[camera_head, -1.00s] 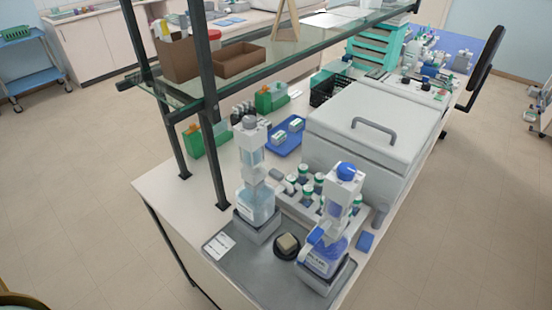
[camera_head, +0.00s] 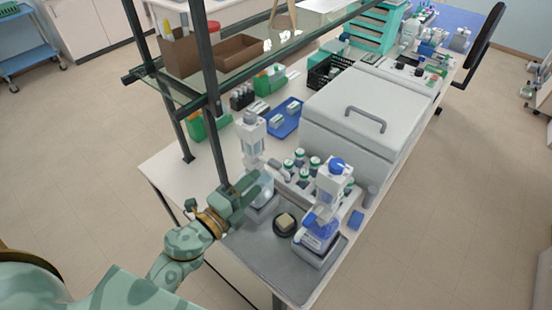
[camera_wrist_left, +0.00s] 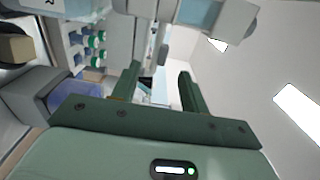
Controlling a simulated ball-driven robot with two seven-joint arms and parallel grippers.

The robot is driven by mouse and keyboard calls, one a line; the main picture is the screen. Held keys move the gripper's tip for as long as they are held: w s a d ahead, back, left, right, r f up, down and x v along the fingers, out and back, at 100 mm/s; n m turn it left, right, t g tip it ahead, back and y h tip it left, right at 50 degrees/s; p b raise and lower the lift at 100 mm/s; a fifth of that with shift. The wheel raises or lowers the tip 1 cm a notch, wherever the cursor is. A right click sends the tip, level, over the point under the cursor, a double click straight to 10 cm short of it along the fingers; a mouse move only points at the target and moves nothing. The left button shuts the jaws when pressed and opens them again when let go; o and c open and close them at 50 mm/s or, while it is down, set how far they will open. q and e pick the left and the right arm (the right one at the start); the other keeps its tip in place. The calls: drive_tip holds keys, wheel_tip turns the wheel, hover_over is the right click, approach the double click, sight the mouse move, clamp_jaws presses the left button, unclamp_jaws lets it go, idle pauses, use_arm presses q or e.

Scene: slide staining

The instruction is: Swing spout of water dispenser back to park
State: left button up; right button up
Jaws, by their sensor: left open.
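A dispenser with a clear bottle (camera_head: 266,190) and a white and grey head (camera_head: 251,128) stands on the grey tray. It seems to be the water dispenser. A grey piece, perhaps its spout, sticks out to the right below the head. My left gripper (camera_head: 258,187) is in front of the bottle and hides part of it and its base. Its two fingers (camera_wrist_left: 157,88) are apart in the left wrist view, with pale dispenser parts beyond them; I cannot tell whether they touch. My right gripper is not in view.
A second dispenser with blue liquid (camera_head: 318,232) stands to the right on the grey tray (camera_head: 262,255). A round black dish (camera_head: 284,226) holds a beige block between them. Several green-capped bottles (camera_head: 314,162) stand behind. A dark shelf post (camera_head: 213,138) rises close to my left gripper.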

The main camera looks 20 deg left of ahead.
sight(276, 164)
use_arm(q)
drive_tip(key=x, duration=0.9)
drive_tip(key=shift+w+d+p, duration=0.1)
drive_tip(key=shift+p, duration=0.3)
clamp_jaws()
